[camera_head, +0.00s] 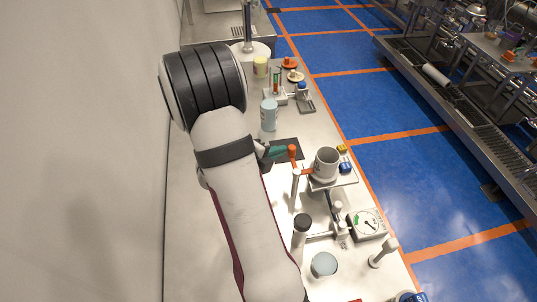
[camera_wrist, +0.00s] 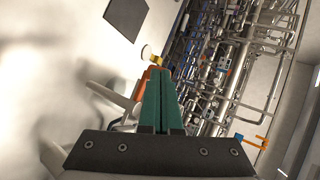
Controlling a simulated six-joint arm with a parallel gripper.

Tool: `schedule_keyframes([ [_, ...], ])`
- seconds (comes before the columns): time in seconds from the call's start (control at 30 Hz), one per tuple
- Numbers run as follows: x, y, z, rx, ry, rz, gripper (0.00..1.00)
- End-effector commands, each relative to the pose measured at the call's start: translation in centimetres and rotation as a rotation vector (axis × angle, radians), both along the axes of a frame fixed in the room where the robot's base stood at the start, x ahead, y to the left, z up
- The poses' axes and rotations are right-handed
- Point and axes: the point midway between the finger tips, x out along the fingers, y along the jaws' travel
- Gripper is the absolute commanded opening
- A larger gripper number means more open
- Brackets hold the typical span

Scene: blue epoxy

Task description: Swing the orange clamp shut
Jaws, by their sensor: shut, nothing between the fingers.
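The orange clamp (camera_head: 303,171) shows in the head view as an orange piece between a white post and a grey mug (camera_head: 326,162). An orange upright part (camera_head: 292,152) stands just above and left of it; I cannot tell how the two join. My gripper (camera_head: 285,150) has green fingers, shut and empty, with the tips right beside the upright part; I cannot tell whether they touch. In the wrist view my shut fingers (camera_wrist: 160,72) point forward, and an orange part (camera_wrist: 143,86) shows at their left, partly hidden behind them. The clamp's swing position is unclear.
A dial scale (camera_head: 367,223), a dark-topped cylinder (camera_head: 302,224) and a light-blue cup (camera_head: 323,264) stand nearer on the bench. The bench's right edge drops to the blue floor.

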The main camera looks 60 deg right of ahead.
Motion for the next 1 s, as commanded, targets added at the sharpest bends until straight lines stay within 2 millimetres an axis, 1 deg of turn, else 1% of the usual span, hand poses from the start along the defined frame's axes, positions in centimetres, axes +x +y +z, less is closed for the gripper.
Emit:
schedule_keyframes([
  [0.07,0.4,0.8,0.0,0.0,0.001,0.005,0.0],
  [0.13,1.0,2.0,0.0,0.0,0.0,0.006,0.0],
  [0.2,1.7,3.7,0.0,0.0,0.0,0.008,0.0],
  [0.4,3.7,8.5,3.1,-0.002,-0.005,0.006,0.0],
  [0.5,4.3,10.1,4.2,0.0,-0.004,0.005,0.0],
  [0.6,4.7,11.1,4.8,0.0,-0.001,0.003,0.0],
  [0.7,4.8,11.5,5.0,0.001,-0.001,0.001,0.0],
  [1.0,4.8,11.5,5.0,0.001,0.0,0.0,0.0],
])
